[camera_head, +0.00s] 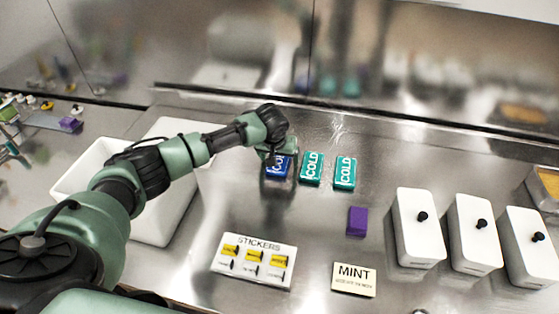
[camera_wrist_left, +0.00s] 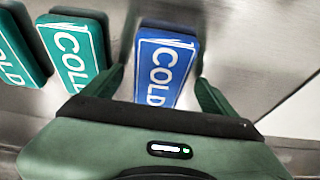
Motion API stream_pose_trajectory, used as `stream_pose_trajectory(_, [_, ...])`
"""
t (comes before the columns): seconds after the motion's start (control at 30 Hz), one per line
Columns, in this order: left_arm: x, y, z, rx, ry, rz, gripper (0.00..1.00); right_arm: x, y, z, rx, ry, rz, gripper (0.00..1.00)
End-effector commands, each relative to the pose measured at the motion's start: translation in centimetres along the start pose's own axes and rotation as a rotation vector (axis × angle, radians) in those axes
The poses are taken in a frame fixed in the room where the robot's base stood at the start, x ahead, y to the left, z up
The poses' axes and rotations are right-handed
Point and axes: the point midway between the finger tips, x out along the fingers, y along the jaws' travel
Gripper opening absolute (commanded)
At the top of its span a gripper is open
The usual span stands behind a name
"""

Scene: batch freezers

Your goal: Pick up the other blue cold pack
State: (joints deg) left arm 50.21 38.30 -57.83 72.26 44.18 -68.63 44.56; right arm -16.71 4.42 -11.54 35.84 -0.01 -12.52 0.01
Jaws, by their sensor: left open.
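The blue cold pack (camera_head: 281,168) lies on the steel counter at the left end of a row of packs. It is partly hidden by my left gripper (camera_head: 272,154) in the head view. In the left wrist view the blue pack (camera_wrist_left: 165,66) lies between the two fingers of my left gripper (camera_wrist_left: 160,85), which are open on either side of it. Two teal cold packs (camera_head: 312,168) (camera_head: 345,173) lie to its right in the head view. They show at the left of the wrist view (camera_wrist_left: 76,50) (camera_wrist_left: 18,50). My right gripper is not in view.
A white bin (camera_head: 150,222) stands left of the packs, under my left arm. A purple block (camera_head: 357,221), a stickers card (camera_head: 252,262) and a mint card (camera_head: 354,280) lie nearer. White containers (camera_head: 418,230) stand at right. A steel wall rises behind.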

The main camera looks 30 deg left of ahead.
Motion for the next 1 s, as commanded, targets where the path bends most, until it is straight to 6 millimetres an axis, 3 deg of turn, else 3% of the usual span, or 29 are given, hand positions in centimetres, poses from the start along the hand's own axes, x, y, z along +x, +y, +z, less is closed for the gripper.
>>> stream_pose_trajectory(0.07, [0.0, 0.0, 0.0, 0.0, 0.0, 0.0, 0.84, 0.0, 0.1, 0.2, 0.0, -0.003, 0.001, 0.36])
stream_pose_trajectory(0.3, [0.0, 0.0, 0.0, 0.0, 0.0, 0.0, 0.18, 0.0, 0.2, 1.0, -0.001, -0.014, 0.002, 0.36])
stream_pose_trajectory(0.33, [-0.1, 0.0, -0.1, 0.0, 0.001, 0.001, 0.13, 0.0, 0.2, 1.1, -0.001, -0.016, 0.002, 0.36])
stream_pose_trajectory(0.73, [-0.9, 0.1, -0.5, 0.0, 0.003, 0.002, 0.13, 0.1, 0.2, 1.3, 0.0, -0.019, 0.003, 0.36])
stream_pose_trajectory(0.87, [-2.5, 0.1, -1.2, 0.0, 0.005, 0.003, 0.13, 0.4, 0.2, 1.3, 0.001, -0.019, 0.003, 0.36])
stream_pose_trajectory(1.0, [-5.3, 0.1, -2.4, -0.001, 0.008, 0.003, 0.13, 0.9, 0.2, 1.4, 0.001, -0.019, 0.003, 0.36])
